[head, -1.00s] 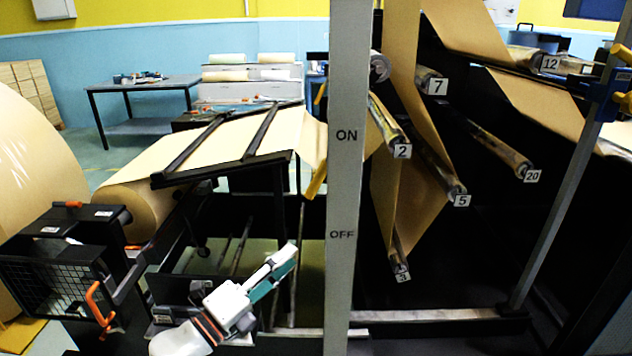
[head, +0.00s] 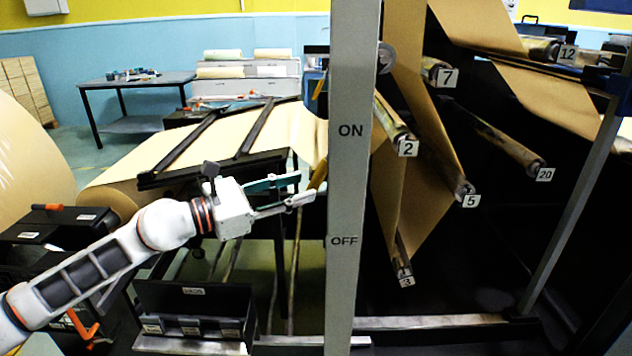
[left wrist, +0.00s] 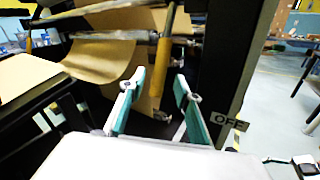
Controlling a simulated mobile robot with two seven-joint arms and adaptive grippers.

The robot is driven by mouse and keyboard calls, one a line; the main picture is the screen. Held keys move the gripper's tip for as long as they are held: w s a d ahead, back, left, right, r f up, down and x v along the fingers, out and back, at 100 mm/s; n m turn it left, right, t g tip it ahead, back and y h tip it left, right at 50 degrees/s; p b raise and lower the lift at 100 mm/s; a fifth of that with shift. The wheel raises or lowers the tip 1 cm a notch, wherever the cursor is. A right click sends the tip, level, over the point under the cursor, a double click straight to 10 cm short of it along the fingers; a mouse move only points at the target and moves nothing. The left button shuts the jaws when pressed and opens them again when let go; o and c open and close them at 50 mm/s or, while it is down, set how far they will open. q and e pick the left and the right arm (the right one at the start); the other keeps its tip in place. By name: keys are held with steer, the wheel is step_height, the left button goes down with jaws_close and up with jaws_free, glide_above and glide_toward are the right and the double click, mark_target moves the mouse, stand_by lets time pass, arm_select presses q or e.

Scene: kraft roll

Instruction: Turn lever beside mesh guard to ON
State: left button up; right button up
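A yellow lever (head: 318,178) shows at the left edge of the grey post (head: 346,200), which is marked ON above and OFF below; the post hides part of it. In the left wrist view the lever (left wrist: 166,55) hangs down, slightly tilted, its lower end between the fingertips in the picture. My left gripper (head: 304,188) is open just left of the lever; its two teal-backed fingers stand apart in the left wrist view (left wrist: 157,91). I cannot tell whether they touch the lever. A black box (head: 50,224) at the left is partly hidden by my arm, and no mesh shows on it now. My right gripper is out of view.
Brown paper runs over a black frame (head: 210,150) behind my left gripper. Numbered rollers, such as roller 5 (head: 450,175), stick out right of the post. A small black bin rack (head: 195,310) stands below my left arm. An orange handle (head: 85,325) is at lower left.

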mark_target(310, 184)
arm_select(q)
steer(key=x, duration=0.5)
jaws_close()
